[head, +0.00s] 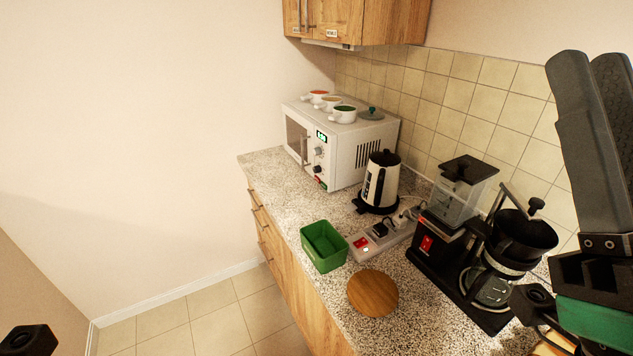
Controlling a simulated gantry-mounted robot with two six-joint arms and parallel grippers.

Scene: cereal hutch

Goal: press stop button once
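The white microwave (352,150) stands at the back of the counter, with a lit green display, knobs and a small green and red control area (320,184) low on its front panel. The lettering is too small to read, so I cannot tell which control is stop. My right gripper (592,68) points up at the right edge, well apart from the microwave. Its two dark fingers look apart, with a textured inner pad showing and nothing held. Only a dark part of my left arm shows at the bottom left; its fingers are out of view.
A kettle (381,184), power strip (377,240), green bin (324,247), round wooden board (373,292) and coffee maker (430,262) crowd the counter. A wall cabinet (392,22) hangs above. The floor at left is clear.

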